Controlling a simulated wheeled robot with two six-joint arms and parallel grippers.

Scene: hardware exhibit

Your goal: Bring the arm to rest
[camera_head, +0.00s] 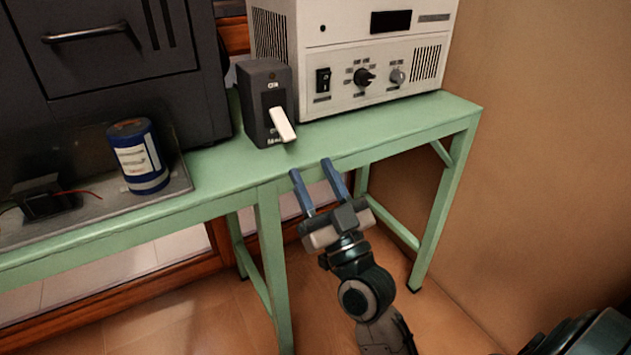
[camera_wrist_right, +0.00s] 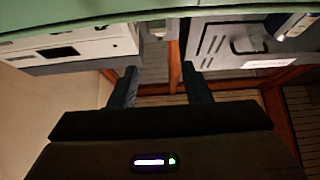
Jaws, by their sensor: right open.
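My right gripper (camera_head: 310,167) is open and empty, in front of the green bench (camera_head: 215,172). In the head view its two blue-grey fingers overlap the bench's front edge, below the switch box; I cannot tell the exact gap. In the right wrist view its dark fingers (camera_wrist_right: 159,69) stand apart with nothing between them. My right arm (camera_head: 365,295) reaches up from the bottom. The dark grey switch box (camera_head: 262,88) stands upright on the bench, its white lever (camera_head: 282,124) slanting down and outward. My left gripper is not in view.
A white instrument (camera_head: 350,90) with knobs stands at the back right of the bench. A blue can (camera_head: 137,155) stands in a tray (camera_head: 100,220) at left, before a dark cabinet (camera_head: 105,55). The floor (camera_head: 215,325) in front is open. A wall (camera_head: 545,140) bounds the right.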

